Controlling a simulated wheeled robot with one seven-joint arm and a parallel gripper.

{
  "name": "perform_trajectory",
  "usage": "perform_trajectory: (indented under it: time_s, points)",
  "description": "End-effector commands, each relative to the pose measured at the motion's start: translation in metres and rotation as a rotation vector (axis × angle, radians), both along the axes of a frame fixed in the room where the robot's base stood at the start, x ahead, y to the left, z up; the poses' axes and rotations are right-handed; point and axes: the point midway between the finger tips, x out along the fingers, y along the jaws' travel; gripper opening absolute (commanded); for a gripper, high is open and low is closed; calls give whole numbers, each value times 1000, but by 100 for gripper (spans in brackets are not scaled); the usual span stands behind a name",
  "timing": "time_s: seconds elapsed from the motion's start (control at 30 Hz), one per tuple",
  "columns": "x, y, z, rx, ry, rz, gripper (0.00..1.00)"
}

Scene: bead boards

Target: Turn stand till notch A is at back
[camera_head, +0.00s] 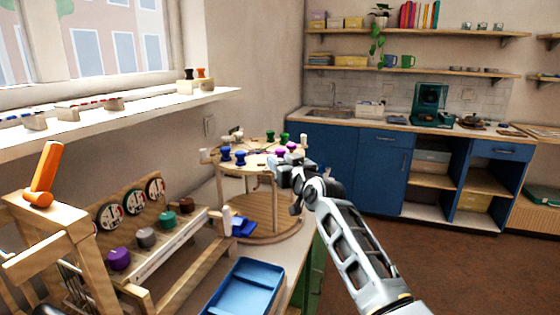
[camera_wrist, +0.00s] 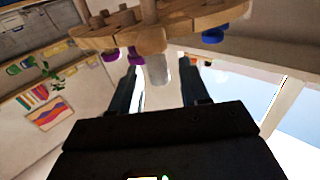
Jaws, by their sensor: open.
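The stand is a round two-tier wooden turntable with an upper disc (camera_head: 250,154) and a wider base disc (camera_head: 262,222), joined by posts. Blue, green, purple and white pegs sit around the upper disc. My gripper (camera_head: 280,167) is at the disc's right-hand edge, and its fingers are apart. In the wrist view the disc (camera_wrist: 190,18) shows a scalloped rim. A pale grey peg (camera_wrist: 159,72) and a wooden knob (camera_wrist: 151,42) appear between the fingers of my gripper (camera_wrist: 160,82); I cannot tell if they touch. No letter marking notch A is readable.
A blue tray (camera_head: 243,288) lies in front of the stand. A wooden rack with dials (camera_head: 130,209) and coloured knobs stands left, beside an orange-handled wooden frame (camera_head: 43,178). A window shelf (camera_head: 150,107) runs above. Open floor (camera_head: 440,262) lies right.

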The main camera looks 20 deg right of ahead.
Motion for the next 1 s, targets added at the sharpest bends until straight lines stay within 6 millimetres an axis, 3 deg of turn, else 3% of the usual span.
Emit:
perform_trajectory:
  time_s: [0.47, 0.9, 1.0]
  points:
    - [10, 1, 0, -1, 0, -1, 46]
    - [10, 1, 0, 0, 0, -1, 4]
    - [10, 1, 0, 0, 0, -1, 0]
